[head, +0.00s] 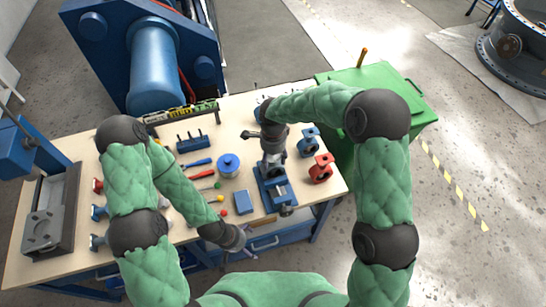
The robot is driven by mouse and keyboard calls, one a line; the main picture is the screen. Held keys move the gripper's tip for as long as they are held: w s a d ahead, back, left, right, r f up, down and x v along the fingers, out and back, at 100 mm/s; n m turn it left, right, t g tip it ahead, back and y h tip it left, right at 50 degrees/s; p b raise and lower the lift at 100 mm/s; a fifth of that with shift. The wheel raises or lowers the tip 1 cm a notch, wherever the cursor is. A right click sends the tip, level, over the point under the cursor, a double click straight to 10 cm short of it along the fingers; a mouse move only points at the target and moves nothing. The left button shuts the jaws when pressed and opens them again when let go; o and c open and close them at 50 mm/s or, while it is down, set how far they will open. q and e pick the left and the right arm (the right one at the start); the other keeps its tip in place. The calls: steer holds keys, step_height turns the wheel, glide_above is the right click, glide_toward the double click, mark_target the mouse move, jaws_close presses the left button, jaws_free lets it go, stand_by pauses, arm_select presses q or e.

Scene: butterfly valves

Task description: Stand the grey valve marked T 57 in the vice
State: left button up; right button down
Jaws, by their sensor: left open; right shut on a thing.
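A blue vice (279,195) stands near the front right of the workbench. My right gripper (274,152) is directly above its back part, shut on a small grey valve (275,168). The gripper hides much of the valve, and its marking cannot be read. I cannot tell whether the valve touches the vice jaws. My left gripper (246,252) is open and low at the bench's front edge, apart from the vice; its fingers look small and partly hidden.
A red valve (321,168) and a blue valve (308,141) stand right of the vice. A blue round tin (228,164), a blue box (243,202) and several screwdrivers lie to its left. A grey fixture (48,217) is at the far left. A green cabinet (385,90) borders the bench.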

steer(key=shift+w+b, duration=0.1)
steer(key=shift+b, duration=0.2)
stand_by(0.4)
steer(key=shift+c, duration=1.5)
jaws_free()
steer(key=shift+f, duration=0.15)
step_height(320, 180, up, 12)
